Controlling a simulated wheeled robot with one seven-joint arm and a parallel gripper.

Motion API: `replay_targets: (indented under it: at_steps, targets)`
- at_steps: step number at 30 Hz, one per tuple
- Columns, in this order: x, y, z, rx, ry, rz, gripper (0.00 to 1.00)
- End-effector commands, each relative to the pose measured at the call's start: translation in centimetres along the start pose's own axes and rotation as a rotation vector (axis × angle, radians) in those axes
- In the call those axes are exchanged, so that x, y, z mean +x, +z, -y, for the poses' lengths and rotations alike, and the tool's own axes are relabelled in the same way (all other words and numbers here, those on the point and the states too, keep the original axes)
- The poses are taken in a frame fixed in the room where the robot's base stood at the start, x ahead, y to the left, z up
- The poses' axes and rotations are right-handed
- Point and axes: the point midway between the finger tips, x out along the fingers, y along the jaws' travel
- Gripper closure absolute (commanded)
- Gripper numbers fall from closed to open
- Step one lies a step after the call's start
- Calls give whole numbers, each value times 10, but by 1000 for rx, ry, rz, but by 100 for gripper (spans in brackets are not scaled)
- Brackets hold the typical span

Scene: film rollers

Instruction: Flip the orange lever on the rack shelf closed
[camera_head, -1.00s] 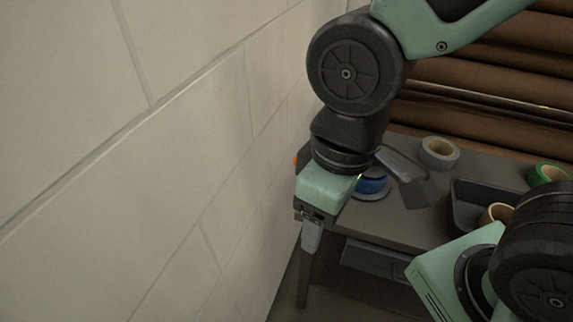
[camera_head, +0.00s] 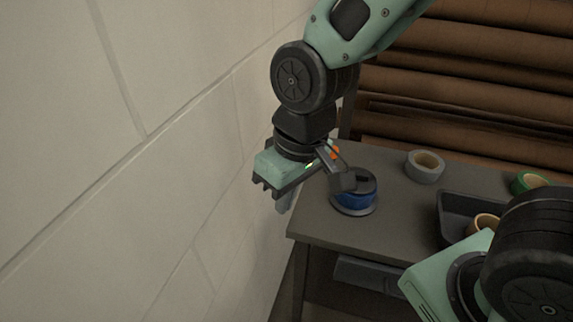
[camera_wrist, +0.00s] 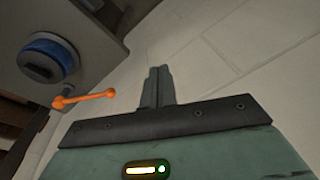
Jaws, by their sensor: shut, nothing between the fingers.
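The orange lever (camera_wrist: 84,98) shows in the wrist view as a thin bar with a knob at each end, left of my fingers and apart from them in the picture. In the head view only small orange bits of the lever (camera_head: 334,152) show behind my wrist. My gripper (camera_wrist: 158,84) is shut with nothing between its fingers, which point toward the pale wall. In the head view my gripper (camera_head: 285,201) hangs left of the table's near left corner, close to the wall.
A blue round device (camera_head: 355,197) sits at the table's left end, and the wrist view shows it too (camera_wrist: 48,60). A grey tape roll (camera_head: 424,167), a dark tray (camera_head: 446,218) and a green roll (camera_head: 527,183) lie farther right. The block wall (camera_head: 130,190) bounds the left.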

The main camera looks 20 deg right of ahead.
Motion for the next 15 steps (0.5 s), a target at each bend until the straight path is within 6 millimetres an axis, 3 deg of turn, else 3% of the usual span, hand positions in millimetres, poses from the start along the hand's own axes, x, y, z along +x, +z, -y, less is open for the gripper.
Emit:
replay_targets:
  at_steps: [3, 6, 12, 15]
  targets:
    - [12, -44, -34, 142, 18, -58, 100]
    - [25, -75, -70, 243, 58, -114, 100]
    - [44, -110, -135, 376, 154, -206, 100]
    - [49, -118, -155, 406, 187, -233, 100]
